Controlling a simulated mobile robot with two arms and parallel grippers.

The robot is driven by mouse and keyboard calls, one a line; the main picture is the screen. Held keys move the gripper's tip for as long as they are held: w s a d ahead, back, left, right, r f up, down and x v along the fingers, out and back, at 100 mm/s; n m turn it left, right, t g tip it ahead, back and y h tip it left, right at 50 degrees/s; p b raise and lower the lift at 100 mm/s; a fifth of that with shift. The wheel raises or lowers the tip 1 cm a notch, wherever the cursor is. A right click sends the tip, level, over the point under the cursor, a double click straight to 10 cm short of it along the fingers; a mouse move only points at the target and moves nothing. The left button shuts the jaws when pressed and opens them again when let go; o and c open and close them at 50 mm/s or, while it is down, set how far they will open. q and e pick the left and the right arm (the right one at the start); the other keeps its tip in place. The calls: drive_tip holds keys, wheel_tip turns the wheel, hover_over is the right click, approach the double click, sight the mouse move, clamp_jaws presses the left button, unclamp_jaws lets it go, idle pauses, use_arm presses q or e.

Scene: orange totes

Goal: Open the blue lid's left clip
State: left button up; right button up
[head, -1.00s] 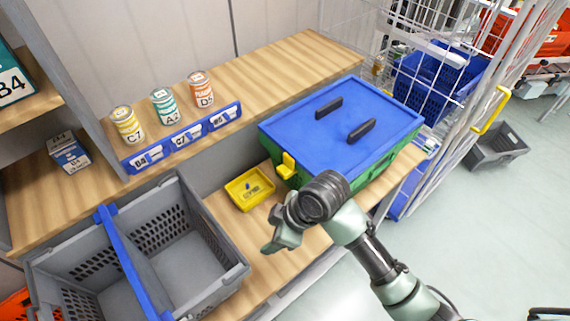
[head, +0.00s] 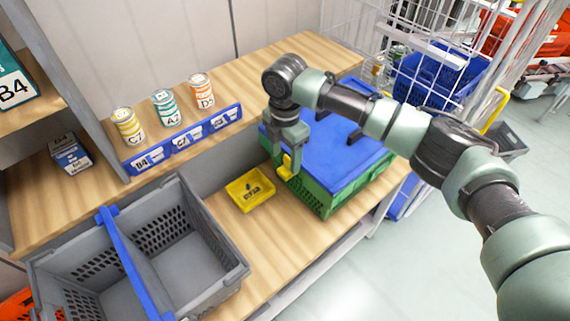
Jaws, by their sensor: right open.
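The blue lid (head: 345,150) lies on a green crate (head: 322,197) on the wooden bench. The yellow left clip (head: 286,166) shows at the left side of the crate. My right gripper (head: 289,150) is open, pointing down right at the clip and partly covering it. I cannot tell whether it touches the clip. My right arm crosses over the lid and hides its far part and most of its black handles (head: 355,133). My left gripper is not in view.
A small yellow tray (head: 262,197) sits just left of the crate. A grey basket (head: 185,250) with a blue bar (head: 130,258) stands at lower left. Three cans (head: 165,107) stand behind a blue label rail (head: 180,140). A wire cage (head: 350,25) rises behind the crate.

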sight(285, 170)
drive_tip(key=shift+f+p, duration=0.4)
drive_tip(key=shift+f, duration=1.95)
clamp_jaws()
